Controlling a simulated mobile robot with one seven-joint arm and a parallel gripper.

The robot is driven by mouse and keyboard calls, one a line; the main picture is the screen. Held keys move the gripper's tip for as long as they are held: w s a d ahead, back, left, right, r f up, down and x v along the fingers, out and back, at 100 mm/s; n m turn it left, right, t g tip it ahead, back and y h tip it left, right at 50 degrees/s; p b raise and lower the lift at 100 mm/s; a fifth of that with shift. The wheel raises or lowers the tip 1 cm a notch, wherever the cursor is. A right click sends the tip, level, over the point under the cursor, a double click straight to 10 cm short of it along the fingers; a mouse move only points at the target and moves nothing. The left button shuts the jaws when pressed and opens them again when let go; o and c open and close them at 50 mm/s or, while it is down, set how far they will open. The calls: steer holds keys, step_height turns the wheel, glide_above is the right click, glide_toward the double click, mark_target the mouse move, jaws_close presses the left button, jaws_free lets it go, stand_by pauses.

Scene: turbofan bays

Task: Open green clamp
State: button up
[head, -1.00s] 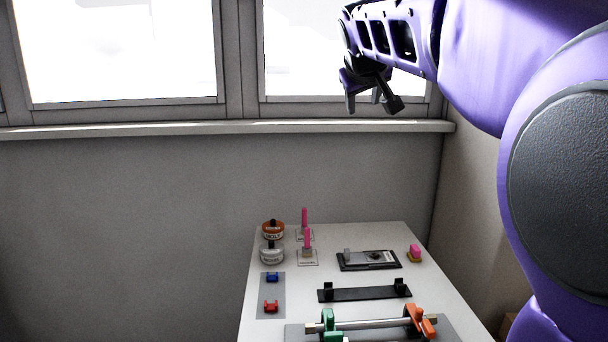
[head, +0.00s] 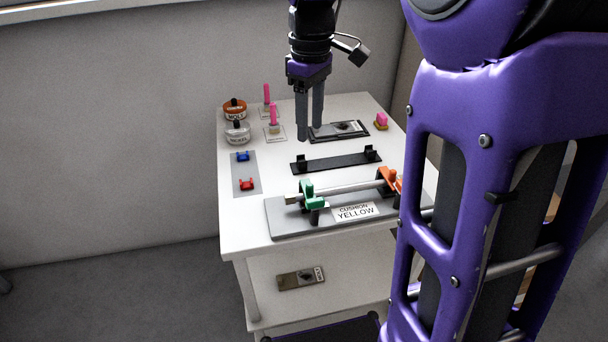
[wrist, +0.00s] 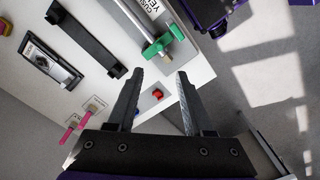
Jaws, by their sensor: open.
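The green clamp (head: 308,192) is at the left end of a metal rod (head: 345,189) on a grey base plate near the table's front edge. It also shows in the wrist view (wrist: 158,46), beyond and above the fingertips. My gripper (head: 310,132) points down over the table, behind and above the clamp and apart from it. In the wrist view its two fingers (wrist: 160,82) are spread with nothing between them. An orange clamp (head: 388,178) is at the rod's right end, partly hidden by my arm. Whether the green clamp is shut cannot be told.
A label reading "CUSHION YELLOW" (head: 355,211) is on the base plate. A black bracket (head: 335,163) lies behind it. Blue (head: 243,156) and red (head: 247,184) small parts, two jars (head: 237,132) and pink-topped pieces (head: 273,116) stand at left and back.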

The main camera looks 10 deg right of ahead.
mark_target(309, 184)
step_height(309, 184, down, 15)
steer(key=b, duration=0.2)
steer(key=shift+b, duration=0.35)
steer(key=shift+c, duration=0.4)
jaws_close()
steer(key=shift+w, duration=0.1)
stand_by(0.6)
